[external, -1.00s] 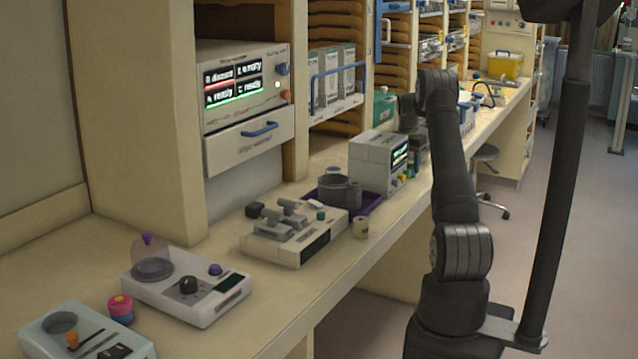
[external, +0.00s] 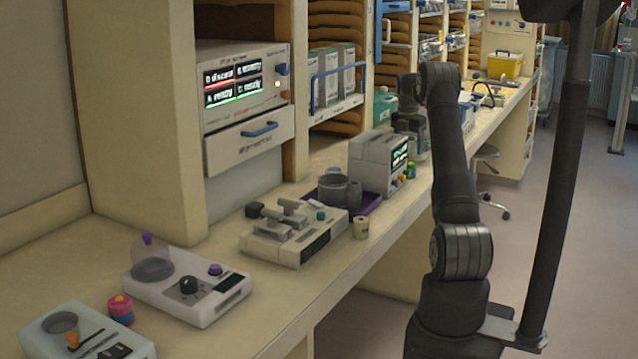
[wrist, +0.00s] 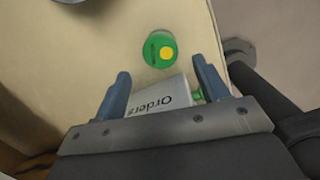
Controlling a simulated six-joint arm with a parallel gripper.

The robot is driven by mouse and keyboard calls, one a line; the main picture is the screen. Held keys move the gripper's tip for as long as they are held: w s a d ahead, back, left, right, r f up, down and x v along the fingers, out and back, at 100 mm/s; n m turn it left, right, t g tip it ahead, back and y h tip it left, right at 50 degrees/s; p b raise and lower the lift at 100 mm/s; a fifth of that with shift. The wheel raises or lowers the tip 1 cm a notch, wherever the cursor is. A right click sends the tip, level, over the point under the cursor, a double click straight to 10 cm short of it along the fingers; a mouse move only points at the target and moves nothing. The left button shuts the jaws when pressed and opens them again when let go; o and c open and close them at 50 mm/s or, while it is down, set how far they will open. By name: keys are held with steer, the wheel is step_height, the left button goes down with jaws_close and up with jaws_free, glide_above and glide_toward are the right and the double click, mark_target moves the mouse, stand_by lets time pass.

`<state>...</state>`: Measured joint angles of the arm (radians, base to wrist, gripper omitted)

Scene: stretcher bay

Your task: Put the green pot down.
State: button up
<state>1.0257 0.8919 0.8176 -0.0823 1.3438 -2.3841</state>
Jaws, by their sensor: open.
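The green pot (wrist: 159,50) has a yellow dot on its top and stands on the beige bench top, just beyond my fingertips in the wrist view. In the external view the pot (external: 411,170) is small, near the bench's front edge beside the grey device with a screen. My gripper (wrist: 161,66) is open, with its two blue fingers apart and the pot clear of them. In the external view my gripper is dark and small above the bench, and its fingers are hard to make out.
A white box marked "Orders" (wrist: 160,100) shows between and below my fingers, with a small green thing beside it. The grey device (external: 376,160) and a purple tray (external: 370,205) stand close by. Bare bench surrounds the pot; the bench edge is to its right in the wrist view.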

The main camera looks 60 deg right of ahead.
mark_target(409, 163)
steer(key=r, duration=0.5)
steer(key=shift+a+r, duration=0.1)
steer(key=shift+a, duration=0.25)
steer(key=f, duration=0.4)
steer(key=d+f, duration=0.1)
steer(key=f, duration=0.7)
steer(key=shift+s+d+f, duration=0.1)
steer(key=shift+d+f, duration=0.15)
steer(key=shift+f, duration=0.05)
step_height(409, 163, up, 3)
steer(key=shift+r, duration=0.75)
